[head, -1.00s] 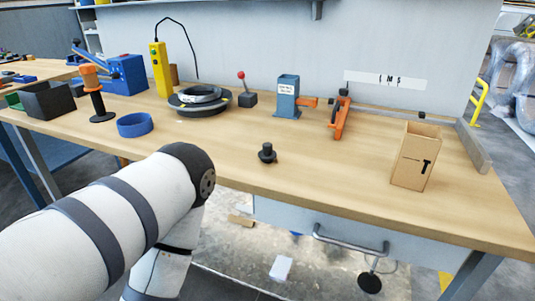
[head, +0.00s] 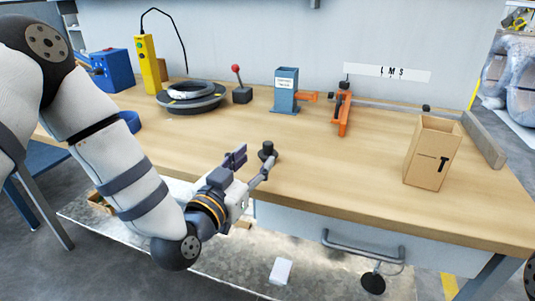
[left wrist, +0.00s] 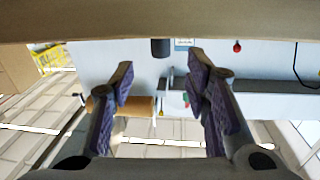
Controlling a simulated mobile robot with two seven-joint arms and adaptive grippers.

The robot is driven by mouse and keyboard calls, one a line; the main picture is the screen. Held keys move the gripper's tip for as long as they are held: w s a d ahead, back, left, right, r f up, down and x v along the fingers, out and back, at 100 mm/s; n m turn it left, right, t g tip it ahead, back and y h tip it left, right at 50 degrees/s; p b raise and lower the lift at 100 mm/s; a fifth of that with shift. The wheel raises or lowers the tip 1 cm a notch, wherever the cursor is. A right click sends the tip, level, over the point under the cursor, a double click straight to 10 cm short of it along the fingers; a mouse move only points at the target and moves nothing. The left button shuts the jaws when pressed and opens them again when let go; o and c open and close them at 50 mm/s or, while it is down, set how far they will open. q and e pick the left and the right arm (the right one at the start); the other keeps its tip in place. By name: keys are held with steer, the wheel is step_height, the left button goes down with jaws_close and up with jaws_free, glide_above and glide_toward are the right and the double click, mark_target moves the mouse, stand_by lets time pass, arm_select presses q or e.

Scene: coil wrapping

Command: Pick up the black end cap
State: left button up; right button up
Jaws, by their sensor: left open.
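The black end cap (head: 267,151) stands upright near the front edge of the wooden table (head: 330,178). It has a wider base and a narrower top. My left gripper (head: 254,161) is open and empty at the table's front edge, just to the near left of the cap. One fingertip appears close in front of the cap's base; I cannot tell whether they touch. In the left wrist view, which is upside down, the cap (left wrist: 160,48) shows beyond and between the open fingers (left wrist: 160,88). My right gripper is not in view.
A cardboard box (head: 431,152) stands on the right. A coil on a black turntable (head: 191,97), a red-knobbed lever (head: 241,90), a blue dispenser (head: 286,90) and an orange clamp (head: 342,110) stand behind. A blue ring (head: 130,121) is partly hidden by my arm. Table around the cap is clear.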

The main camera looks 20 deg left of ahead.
mark_target(266, 147)
arm_select(q)
steer(key=w, duration=0.5)
steer(key=shift+w+d, duration=0.3)
steer(key=shift+d, duration=0.05)
steer(key=c, duration=0.9)
steer(key=shift+r, duration=0.1)
